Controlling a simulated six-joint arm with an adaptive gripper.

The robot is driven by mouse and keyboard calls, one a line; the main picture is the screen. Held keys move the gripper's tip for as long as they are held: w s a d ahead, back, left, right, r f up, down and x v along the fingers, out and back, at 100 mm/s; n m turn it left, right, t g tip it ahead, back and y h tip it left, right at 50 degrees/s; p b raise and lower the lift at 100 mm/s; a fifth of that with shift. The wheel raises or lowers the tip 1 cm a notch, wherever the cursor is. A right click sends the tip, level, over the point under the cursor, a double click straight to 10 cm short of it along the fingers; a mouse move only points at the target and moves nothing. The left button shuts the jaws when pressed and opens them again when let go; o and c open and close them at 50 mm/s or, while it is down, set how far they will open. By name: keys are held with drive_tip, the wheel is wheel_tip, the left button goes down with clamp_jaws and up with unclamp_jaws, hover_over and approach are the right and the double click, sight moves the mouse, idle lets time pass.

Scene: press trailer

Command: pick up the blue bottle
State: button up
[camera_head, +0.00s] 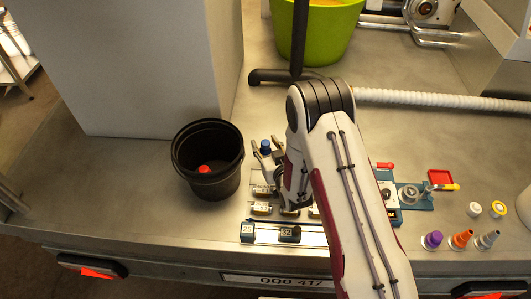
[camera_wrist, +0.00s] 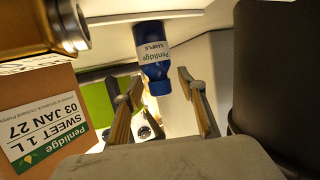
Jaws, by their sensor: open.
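The blue bottle (camera_wrist: 153,68) with a white "Penlidge SAMPLE" label shows in the wrist view, upside down in the picture. It is just beyond and between the two fingertips of my gripper (camera_wrist: 160,82). The fingers are apart, one on each side of it, and I see no clear contact. In the head view only a small blue top (camera_head: 265,146) of the bottle shows, beside my gripper (camera_head: 268,158) and right of the black bucket. My wrist and arm hide much of the area around it.
A black bucket (camera_head: 181,153) with a red-topped item (camera_head: 204,169) inside stands close left; its dark wall (camera_wrist: 285,70) fills the wrist view's right. A labelled brown carton (camera_wrist: 25,105) is close at left there. Small coloured-tipped parts (camera_head: 461,239) stand far right.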

drive_tip(key=shift+c, duration=0.3)
clamp_jaws()
drive_tip(key=shift+r, duration=5)
